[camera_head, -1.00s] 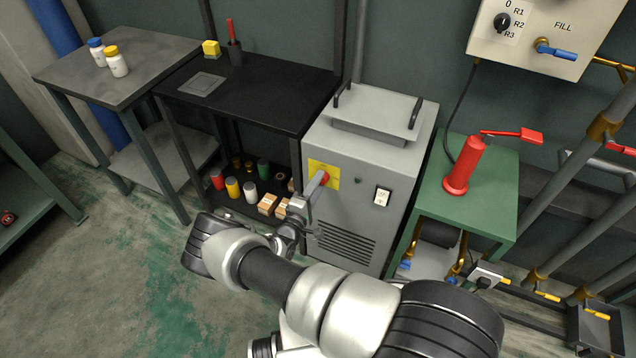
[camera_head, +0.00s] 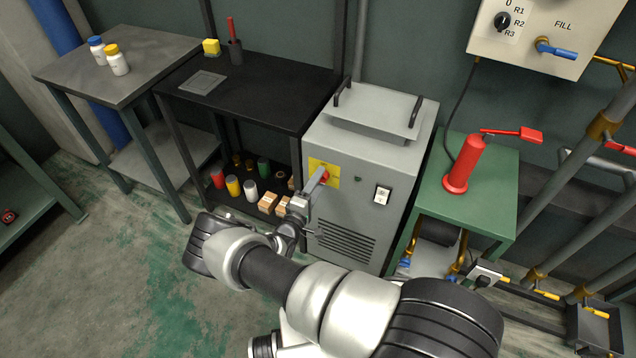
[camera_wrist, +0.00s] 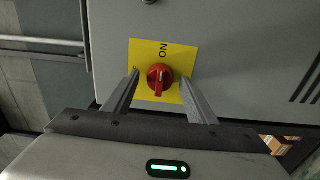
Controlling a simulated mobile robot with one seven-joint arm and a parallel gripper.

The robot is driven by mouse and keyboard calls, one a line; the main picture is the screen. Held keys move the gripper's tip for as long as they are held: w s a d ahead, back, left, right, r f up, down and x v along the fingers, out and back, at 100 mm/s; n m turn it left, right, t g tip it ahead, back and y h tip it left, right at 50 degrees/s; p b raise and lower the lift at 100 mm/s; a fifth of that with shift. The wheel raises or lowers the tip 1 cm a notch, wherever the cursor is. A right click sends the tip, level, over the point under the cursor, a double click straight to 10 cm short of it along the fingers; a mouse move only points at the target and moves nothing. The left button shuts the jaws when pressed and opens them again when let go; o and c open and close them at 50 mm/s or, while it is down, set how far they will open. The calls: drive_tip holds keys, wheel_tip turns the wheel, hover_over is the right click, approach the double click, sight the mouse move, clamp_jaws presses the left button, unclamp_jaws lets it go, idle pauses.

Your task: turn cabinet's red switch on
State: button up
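The red switch (camera_wrist: 160,79) is a round knob with a raised grip on a yellow plate (camera_wrist: 146,51) marked ON. In the wrist view its grip stands upright in the picture, with its pale mark toward the ON word. My gripper (camera_wrist: 159,84) is open, one finger on each side of the knob, with a gap visible on both sides. In the head view the red switch (camera_head: 325,177) shows on the front of the grey cabinet (camera_head: 350,205), partly hidden by my gripper (camera_head: 315,184).
A green stand (camera_head: 490,200) with a red cylinder (camera_head: 463,165) is to the right. A black table (camera_head: 270,100) stands left, with cans and boxes below.

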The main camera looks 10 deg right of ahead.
drive_tip(key=v, duration=1.7)
drive_tip(key=shift+s+p, duration=0.2)
drive_tip(key=shift+p, duration=0.2)
drive_tip(key=shift+a+r, duration=0.1)
drive_tip(key=s+d+r+m+g+p, duration=0.1)
drive_tip(key=d+r+m+g+p, duration=0.3)
drive_tip(key=r, duration=0.7)
drive_tip(key=s+d+r+m+g+y, duration=0.1)
drive_tip(key=r+m+g, duration=0.3)
drive_tip(key=r, duration=0.7)
drive_tip(key=s+d+r+m+g+p, duration=0.25)
drive_tip(key=r+g, duration=0.35)
drive_tip(key=r, duration=0.5)
drive_tip(key=s+d+r+t+y+p, duration=0.1)
drive_tip(key=s+r+y, duration=0.3)
drive_tip(key=r, duration=0.9)
drive_tip(key=s+d+r+t+y+p, duration=0.2)
drive_tip(key=s+r+t+y+p, duration=0.1)
drive_tip(key=s+r, duration=0.8)
wheel_tip(320, 180, up, 2)
drive_tip(key=t+y, duration=0.1)
drive_tip(key=y, duration=0.1)
drive_tip(key=shift+r+y+p, duration=0.2)
drive_tip(key=shift+y+p, duration=0.1)
drive_tip(key=shift+p, duration=0.05)
